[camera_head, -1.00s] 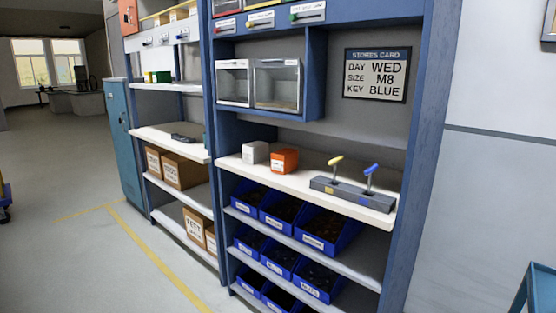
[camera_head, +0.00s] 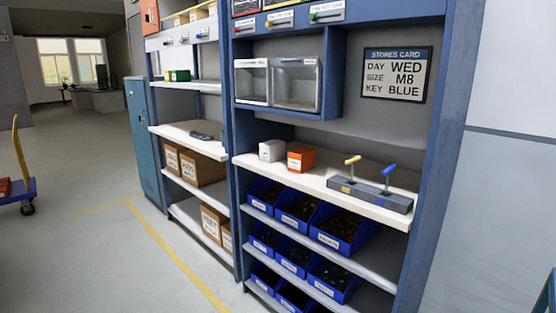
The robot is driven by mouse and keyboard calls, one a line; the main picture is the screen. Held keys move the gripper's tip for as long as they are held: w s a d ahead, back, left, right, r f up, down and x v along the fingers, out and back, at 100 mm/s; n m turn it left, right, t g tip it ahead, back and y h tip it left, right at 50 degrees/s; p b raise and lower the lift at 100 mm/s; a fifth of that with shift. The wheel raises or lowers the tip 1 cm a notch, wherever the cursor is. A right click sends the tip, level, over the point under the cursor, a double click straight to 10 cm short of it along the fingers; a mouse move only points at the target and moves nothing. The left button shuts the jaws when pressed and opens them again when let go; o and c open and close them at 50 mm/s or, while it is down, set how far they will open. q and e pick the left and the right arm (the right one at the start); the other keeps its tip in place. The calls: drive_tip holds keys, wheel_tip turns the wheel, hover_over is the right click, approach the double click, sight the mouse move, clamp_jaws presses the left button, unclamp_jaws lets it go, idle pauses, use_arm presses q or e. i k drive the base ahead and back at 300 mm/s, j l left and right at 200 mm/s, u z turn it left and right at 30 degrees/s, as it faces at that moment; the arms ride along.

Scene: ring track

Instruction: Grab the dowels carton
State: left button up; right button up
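Several brown cartons with white labels stand in the left shelf bay. Two cartons, one in front (camera_head: 204,169) and one to its left (camera_head: 172,157), are on the shelf under the white counter. Another carton (camera_head: 211,222) stands on the lowest shelf, with one more (camera_head: 227,236) partly hidden at its right by the blue upright. The labels are too small to read surely, so I cannot tell which is the dowels carton. Neither of my grippers is in view.
A blue cart with a yellow handle (camera_head: 19,150) stands at the left edge. The floor before the shelves is clear, with a yellow line (camera_head: 175,258). The right bay holds blue bins (camera_head: 340,228), a white box (camera_head: 272,150), an orange box (camera_head: 301,158) and a grey key block (camera_head: 369,194).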

sight(301, 160)
drive_tip(key=i+j+z, duration=0.15)
drive_tip(key=i+j, duration=0.4)
drive_tip(key=i, duration=0.45)
drive_tip(key=i+j+z, duration=0.15)
drive_tip(key=i+j, duration=0.5)
drive_tip(key=i, duration=0.3)
drive_tip(key=i+j+z, duration=0.15)
drive_tip(key=i+j, duration=0.6)
drive_tip(key=i, duration=0.15)
